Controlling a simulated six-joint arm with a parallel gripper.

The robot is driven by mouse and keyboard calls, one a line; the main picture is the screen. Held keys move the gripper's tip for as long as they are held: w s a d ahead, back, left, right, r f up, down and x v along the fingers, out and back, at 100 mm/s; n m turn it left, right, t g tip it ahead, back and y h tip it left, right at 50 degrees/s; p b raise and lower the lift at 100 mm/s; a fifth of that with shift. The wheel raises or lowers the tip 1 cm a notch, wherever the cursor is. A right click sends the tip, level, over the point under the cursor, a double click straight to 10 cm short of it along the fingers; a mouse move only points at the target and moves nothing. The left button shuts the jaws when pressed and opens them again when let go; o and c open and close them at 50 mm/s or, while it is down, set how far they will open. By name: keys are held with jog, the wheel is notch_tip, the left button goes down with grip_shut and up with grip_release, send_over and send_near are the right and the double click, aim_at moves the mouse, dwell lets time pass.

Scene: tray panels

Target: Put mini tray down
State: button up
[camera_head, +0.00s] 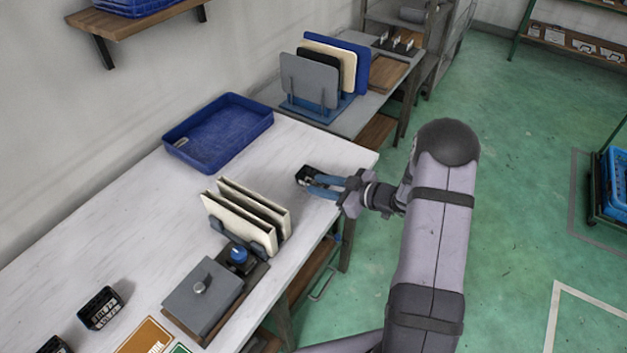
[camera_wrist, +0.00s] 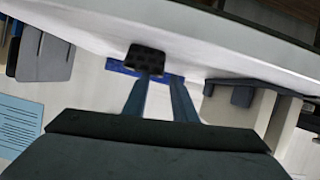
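A small black box (camera_head: 305,175), which looks like the mini tray, is on or just above the white table near its right edge. It also shows as a dark, dimpled block at my fingertips in the wrist view (camera_wrist: 143,58). My gripper (camera_head: 317,186) reaches in from the right with its blue fingers level. In the wrist view the fingers (camera_wrist: 162,80) are apart, with a clear gap between them. The box is off to the left of that gap, overlapping the left fingertip. I cannot tell whether it touches that finger.
A blue tray (camera_head: 262,118) lies at the table's back. A rack of cream panels (camera_head: 248,210) stands left of my gripper, beside a grey lidded block (camera_head: 203,297). Another black box (camera_head: 100,308) is at the lower left. White tabletop (camera_head: 300,150) is clear behind the fingertips.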

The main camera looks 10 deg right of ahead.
aim_at(307, 182)
jog(key=shift+p+x, duration=0.8)
jog(key=shift+x, duration=1.75)
grip_shut()
